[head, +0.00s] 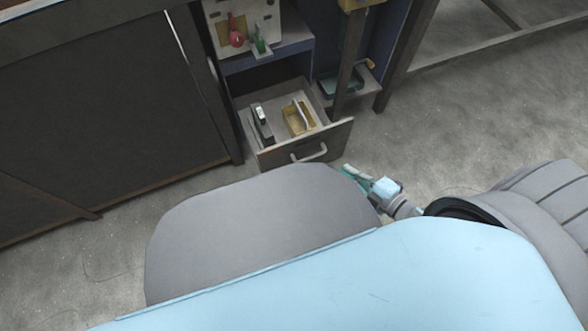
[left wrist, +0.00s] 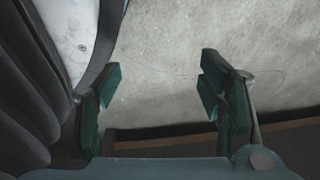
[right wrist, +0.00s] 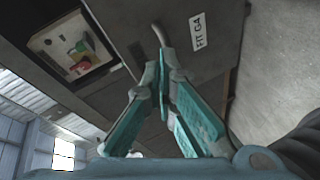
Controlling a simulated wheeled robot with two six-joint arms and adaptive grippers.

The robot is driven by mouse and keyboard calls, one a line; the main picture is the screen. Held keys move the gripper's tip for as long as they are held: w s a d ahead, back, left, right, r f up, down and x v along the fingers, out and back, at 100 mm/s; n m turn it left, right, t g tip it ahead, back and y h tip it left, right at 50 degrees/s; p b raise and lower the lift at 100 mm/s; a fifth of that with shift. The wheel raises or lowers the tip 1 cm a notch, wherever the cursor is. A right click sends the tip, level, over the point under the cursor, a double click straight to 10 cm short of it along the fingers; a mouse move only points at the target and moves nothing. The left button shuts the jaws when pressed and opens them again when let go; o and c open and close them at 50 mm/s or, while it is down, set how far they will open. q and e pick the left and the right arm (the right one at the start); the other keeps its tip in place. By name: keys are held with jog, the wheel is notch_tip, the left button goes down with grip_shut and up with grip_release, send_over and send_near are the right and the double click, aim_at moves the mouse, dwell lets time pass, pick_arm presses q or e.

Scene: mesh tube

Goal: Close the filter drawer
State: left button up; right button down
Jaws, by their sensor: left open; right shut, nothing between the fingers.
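The filter drawer (head: 334,139) is pulled out of the low cabinet in the head view, with its inside showing. Its front has a light bar handle (head: 309,155). My right gripper (head: 354,174) is in front of the drawer front, near its right end, shut and empty. In the right wrist view the shut fingertips (right wrist: 166,62) point at the grey drawer front (right wrist: 208,75), close to the handle (right wrist: 159,35); I cannot tell if they touch. A label reading FIT G4 (right wrist: 198,32) is beside it. My left gripper (left wrist: 160,95) is open and empty over the floor, outside the head view.
The drawer holds a dark upright item (head: 262,122) and a yellowish box (head: 298,118). A shelf above carries red (head: 236,34) and green (head: 260,43) items. A dark cabinet (head: 110,95) stands at left. The concrete floor (head: 470,115) at right is clear.

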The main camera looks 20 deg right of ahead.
jog(key=s+a+r+n+g+y+b, duration=0.25)
jog(key=a+n+y, duration=0.35)
jog(key=n+y, duration=0.3)
jog(key=h, duration=0.1)
send_near(278, 150)
jog(key=s+a, duration=0.1)
jog(key=a, duration=0.3)
pick_arm(q)
jog(key=w+d+f+t+b, duration=0.1)
jog(key=w+f+b, duration=0.1)
jog(key=w+f, duration=0.3)
jog(key=shift+f, duration=0.3)
pick_arm(e)
jog(key=w, duration=0.3)
jog(key=shift+w+r+n, duration=0.2)
jog(key=shift+w+n, duration=0.15)
jog(key=shift+n, duration=0.05)
pick_arm(q)
jog(key=shift+n, duration=0.3)
pick_arm(e)
jog(key=shift+w+t+h, duration=0.15)
jog(key=shift+t+h, duration=0.1)
jog(key=shift+h, duration=0.05)
